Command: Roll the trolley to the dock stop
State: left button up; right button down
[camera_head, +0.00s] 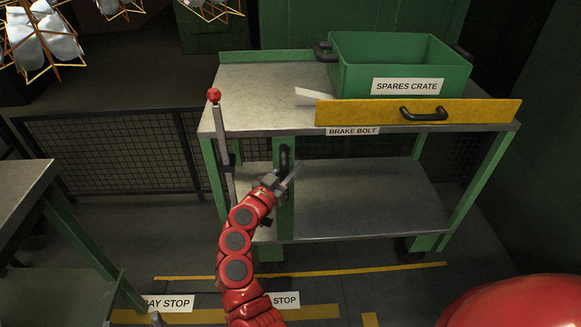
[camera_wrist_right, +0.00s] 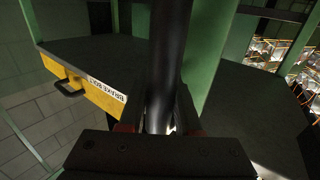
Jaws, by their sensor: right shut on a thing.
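The trolley (camera_head: 265,86) is a green-framed cart with a grey top and a lower shelf. My right gripper (camera_head: 283,180) is shut on the black upright handle (camera_head: 284,156) on the trolley's green post. In the right wrist view the black handle (camera_wrist_right: 170,60) runs up from between the fingers. A grey rod with a red knob (camera_head: 214,97) stands upright at the trolley's left side. A "BRAKE BOLT" label (camera_head: 353,131) is on the front edge. Two floor labels show below: one reads "AY STOP" (camera_head: 168,303), the other "STOP" (camera_head: 286,299), partly hidden by my arm.
A green spares crate (camera_head: 352,79) and a yellow panel with a black handle (camera_head: 480,112) are on the trolley top. A grey-topped bench (camera_head: 25,185) stands at left, and a mesh fence (camera_head: 120,155) behind. Yellow lines (camera_head: 350,270) mark the floor in front.

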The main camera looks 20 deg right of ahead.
dwell(0.7)
jog(key=s+d+p, duration=0.2)
jog(key=d+p, duration=0.6)
jog(key=p, duration=0.1)
jog(key=shift+s+d, duration=0.15)
jog(key=shift+s, duration=0.05)
jog(key=c, duration=1)
grip_release()
jog(key=o, duration=0.4)
jog(key=shift+d, duration=0.15)
